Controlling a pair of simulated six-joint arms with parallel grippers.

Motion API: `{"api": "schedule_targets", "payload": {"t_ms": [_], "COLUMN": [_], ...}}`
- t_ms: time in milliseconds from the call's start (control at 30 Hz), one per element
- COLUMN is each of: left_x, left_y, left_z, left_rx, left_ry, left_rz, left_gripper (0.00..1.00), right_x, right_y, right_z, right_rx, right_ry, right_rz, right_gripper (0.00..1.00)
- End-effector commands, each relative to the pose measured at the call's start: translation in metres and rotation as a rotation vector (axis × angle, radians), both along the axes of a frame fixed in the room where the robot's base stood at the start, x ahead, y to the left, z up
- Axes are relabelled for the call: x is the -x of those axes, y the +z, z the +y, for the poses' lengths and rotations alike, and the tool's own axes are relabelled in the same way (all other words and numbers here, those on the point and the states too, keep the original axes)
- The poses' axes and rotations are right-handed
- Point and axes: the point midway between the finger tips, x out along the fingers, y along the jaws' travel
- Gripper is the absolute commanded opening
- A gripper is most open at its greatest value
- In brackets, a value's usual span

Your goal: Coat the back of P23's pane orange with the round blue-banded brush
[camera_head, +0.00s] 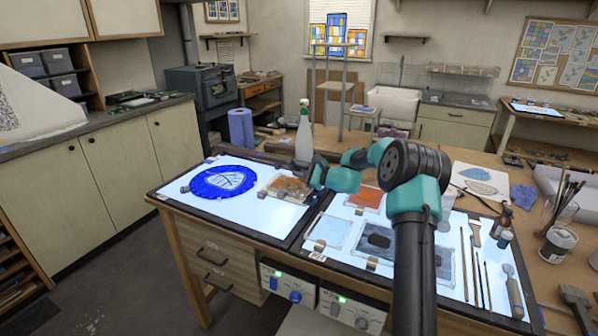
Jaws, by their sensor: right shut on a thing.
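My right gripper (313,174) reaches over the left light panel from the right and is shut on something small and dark. It may be the brush, but its shape and any blue band cannot be made out. Just left of and below the gripper lies a clear pane with streaky orange-brown colour (286,188), held by small clips. I cannot tell whether the tip touches it. A second orange pane (369,198) lies on the right panel, partly behind my arm. No P23 label is readable. My left gripper is not in view.
A blue round piece (223,182) lies on the left panel. A spray bottle (304,134) and blue paper roll (241,129) stand behind. A pale pane (334,232), a dark-patched pane (376,242) and several brushes (475,264) lie on the right panel. Jars stand at right.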

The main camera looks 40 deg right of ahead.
Motion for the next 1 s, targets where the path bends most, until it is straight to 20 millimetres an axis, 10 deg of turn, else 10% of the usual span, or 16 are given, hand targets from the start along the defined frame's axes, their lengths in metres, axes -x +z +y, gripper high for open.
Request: {"api": "schedule_targets", "payload": {"t_ms": [1000], "left_x": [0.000], "left_y": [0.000], "left_z": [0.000], "left_rx": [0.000], "left_ry": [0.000], "left_rz": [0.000], "left_gripper": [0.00], "right_x": [0.025], "right_y": [0.009], "right_z": [-0.013], "right_rx": [0.001], "right_ry": [-0.001], "right_rz": [-0.002], "right_gripper": [0.00]}}
